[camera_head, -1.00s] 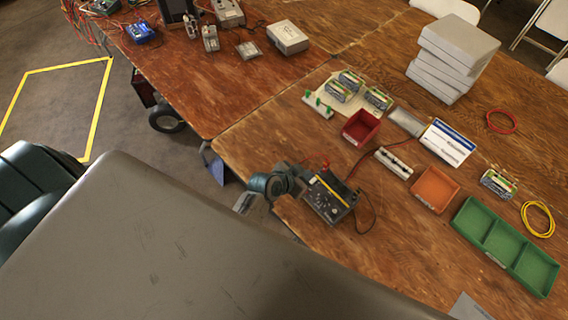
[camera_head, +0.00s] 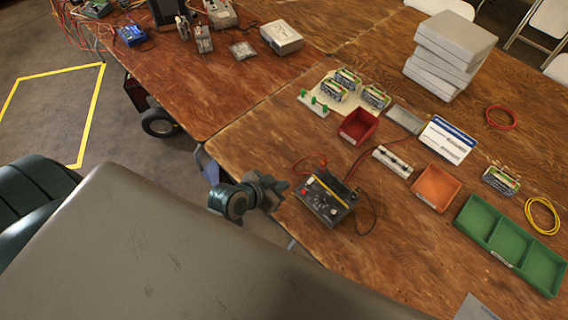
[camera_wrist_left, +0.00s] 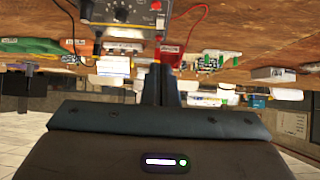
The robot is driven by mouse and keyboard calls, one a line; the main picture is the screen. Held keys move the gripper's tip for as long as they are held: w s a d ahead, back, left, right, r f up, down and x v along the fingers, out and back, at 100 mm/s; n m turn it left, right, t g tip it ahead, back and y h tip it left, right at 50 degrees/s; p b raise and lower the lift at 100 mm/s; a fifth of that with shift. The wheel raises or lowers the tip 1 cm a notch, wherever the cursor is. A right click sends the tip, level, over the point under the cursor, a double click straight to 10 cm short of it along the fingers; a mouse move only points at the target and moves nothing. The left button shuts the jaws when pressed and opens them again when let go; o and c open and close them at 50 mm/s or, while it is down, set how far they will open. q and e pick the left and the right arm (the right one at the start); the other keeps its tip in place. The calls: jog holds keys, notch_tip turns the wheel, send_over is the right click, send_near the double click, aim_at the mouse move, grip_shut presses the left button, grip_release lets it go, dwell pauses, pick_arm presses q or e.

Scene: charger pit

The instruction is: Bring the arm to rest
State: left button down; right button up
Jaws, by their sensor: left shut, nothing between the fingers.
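My left gripper (camera_head: 281,190) is at the table's near edge, just left of the black meter box (camera_head: 326,198). In the left wrist view its two fingers (camera_wrist_left: 160,84) are together with nothing between them. That view shows the scene upside down, with the meter's dial face (camera_wrist_left: 122,14) at the top, beyond the fingertips. The gripper looks apart from the meter. My right gripper is in neither view.
The wooden table (camera_head: 270,120) holds a red bin (camera_head: 358,126), an orange bin (camera_head: 436,187), a green three-part tray (camera_head: 510,245), several battery packs and stacked grey boxes (camera_head: 450,55). Cables lie around the meter. Floor is open at left, inside yellow tape (camera_head: 50,72).

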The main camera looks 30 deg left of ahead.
pick_arm(q)
jog(key=shift+s, duration=0.1)
jog(key=s+a+r+n+g+y, duration=0.2)
jog(key=s+a+g, duration=0.15)
jog(key=s, duration=0.45)
jog(key=s+a+r+n+g+y, duration=0.2)
jog(key=s+a+r+y, duration=0.1)
jog(key=s+a, duration=0.3)
notch_tip(320, 180, down, 34)
jog(key=a+g+b, duration=0.1)
jog(key=g+b, duration=0.1)
jog(key=b, duration=0.3)
jog(key=s+f+b, duration=0.2)
jog(key=s+f, duration=0.8)
jog(key=f, duration=0.3)
jog(key=s+a+f+b, duration=0.1)
jog(key=s+f+b, duration=0.2)
jog(key=s+f, duration=0.6)
notch_tip(320, 180, down, 4)
jog(key=shift+s+a+f+g, duration=0.1)
jog(key=shift+s+a+g, duration=0.15)
jog(key=shift+s+g, duration=0.1)
